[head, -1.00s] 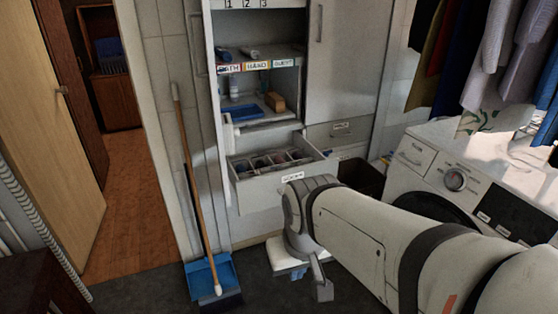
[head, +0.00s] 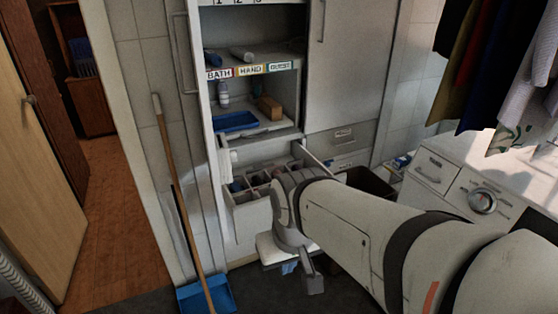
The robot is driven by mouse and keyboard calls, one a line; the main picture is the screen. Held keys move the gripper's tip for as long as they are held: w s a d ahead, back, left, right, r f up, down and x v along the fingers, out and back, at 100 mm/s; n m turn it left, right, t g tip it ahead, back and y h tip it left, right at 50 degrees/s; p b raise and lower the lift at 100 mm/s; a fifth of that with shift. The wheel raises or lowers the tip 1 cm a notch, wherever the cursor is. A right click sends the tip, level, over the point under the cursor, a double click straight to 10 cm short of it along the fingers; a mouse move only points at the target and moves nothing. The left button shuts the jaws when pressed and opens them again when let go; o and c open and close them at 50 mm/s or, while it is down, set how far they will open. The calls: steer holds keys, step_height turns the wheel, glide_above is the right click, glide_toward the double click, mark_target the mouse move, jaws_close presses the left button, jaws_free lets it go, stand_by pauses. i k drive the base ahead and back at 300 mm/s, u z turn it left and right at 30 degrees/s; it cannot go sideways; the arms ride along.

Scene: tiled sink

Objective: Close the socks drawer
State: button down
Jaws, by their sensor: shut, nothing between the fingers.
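The open drawer (head: 245,222) juts out of the white cabinet, below the shelves. Its divided compartments hold dark and coloured rolled items that look like socks. My wrist covers the right part of its front and any label there. My gripper (head: 312,280) hangs below the wrist, low in front of the drawer and right of its visible front. It is shut and holds nothing. I cannot tell whether my wrist or gripper touches the drawer.
A broom handle (head: 176,185) leans left of the cabinet above a blue dustpan (head: 206,295). A white item (head: 270,248) sits low under the drawer. A dark bin (head: 368,181) and washing machine (head: 450,185) stand right. A doorway opens left.

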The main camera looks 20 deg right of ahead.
mark_target(250, 218)
steer(key=u, duration=0.05)
steer(key=i, duration=0.85)
